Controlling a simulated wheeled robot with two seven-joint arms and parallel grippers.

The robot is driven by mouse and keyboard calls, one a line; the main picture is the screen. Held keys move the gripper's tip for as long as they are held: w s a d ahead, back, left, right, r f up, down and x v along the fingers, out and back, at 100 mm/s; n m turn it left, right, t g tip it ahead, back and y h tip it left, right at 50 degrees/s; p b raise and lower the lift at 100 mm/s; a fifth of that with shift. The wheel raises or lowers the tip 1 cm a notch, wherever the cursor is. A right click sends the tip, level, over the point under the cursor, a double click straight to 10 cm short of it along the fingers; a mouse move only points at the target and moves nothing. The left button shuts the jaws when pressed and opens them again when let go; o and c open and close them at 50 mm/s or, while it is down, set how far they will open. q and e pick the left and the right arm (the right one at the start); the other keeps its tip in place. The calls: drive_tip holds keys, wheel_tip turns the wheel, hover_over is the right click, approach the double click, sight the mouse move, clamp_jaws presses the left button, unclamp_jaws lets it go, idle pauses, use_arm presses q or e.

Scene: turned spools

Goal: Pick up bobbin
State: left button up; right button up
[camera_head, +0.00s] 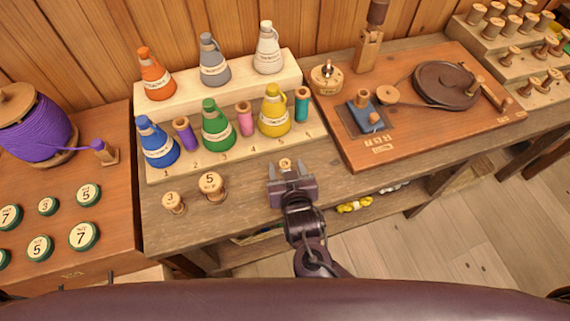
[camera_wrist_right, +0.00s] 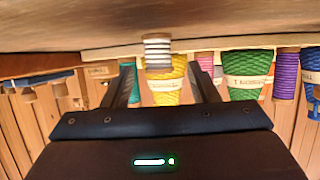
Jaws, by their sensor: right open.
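Small wooden bobbins stand on the near bench. One bobbin (camera_head: 286,163) is just at the fingertips of my right gripper (camera_head: 287,168), partly hidden by it. It also shows in the right wrist view as a pale, striped bobbin (camera_wrist_right: 157,53), appearing between the open fingers (camera_wrist_right: 161,68) and in front of the yellow cone. I cannot tell whether the fingers reach around it. Two more bobbins stand to the left: one marked 5 (camera_head: 211,185) and a smaller one (camera_head: 173,202). The right gripper is open and empty. My left gripper is not in view.
A stepped cream rack (camera_head: 215,88) with coloured thread cones and spools stands behind the bobbins. A wooden board with a dark wheel (camera_head: 447,85) lies to the right. Numbered green discs (camera_head: 84,236) lie on the left table. Bare bench surrounds the left bobbins.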

drive_tip(key=shift+x, duration=1.25)
drive_tip(key=c, duration=1)
drive_tip(key=shift+c, duration=0.2)
